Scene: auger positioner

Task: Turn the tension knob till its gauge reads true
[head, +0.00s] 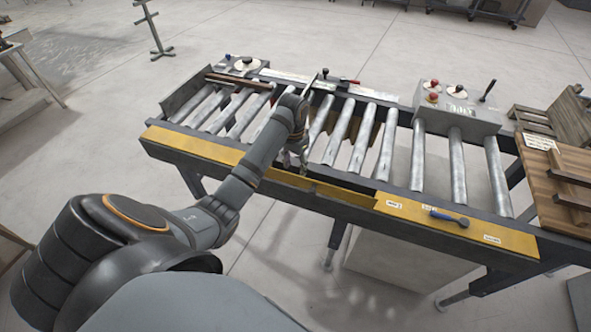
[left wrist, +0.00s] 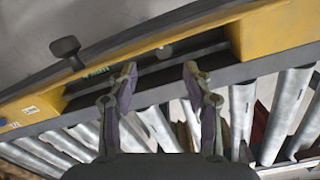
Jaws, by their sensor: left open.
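In the left wrist view a black knob (left wrist: 65,47) with a short stem sticks out from the outer side of the yellow front rail (left wrist: 40,105). A small green-marked strip (left wrist: 97,72) lies on the rail beside it; its reading is too small to tell. My left gripper (left wrist: 160,72) is open and empty, its fingertips over the rail's inner edge, apart from the knob. In the head view the left gripper (head: 296,163) is above the front of the roller conveyor (head: 362,135), and the knob cannot be made out. My right gripper is not in view.
A grey control box (head: 457,107) with a dial and red knobs stands at the conveyor's back right. A blue-handled lever (head: 449,217) lies on the front rail's right part. Another panel (head: 246,66) with a dial is at the far left.

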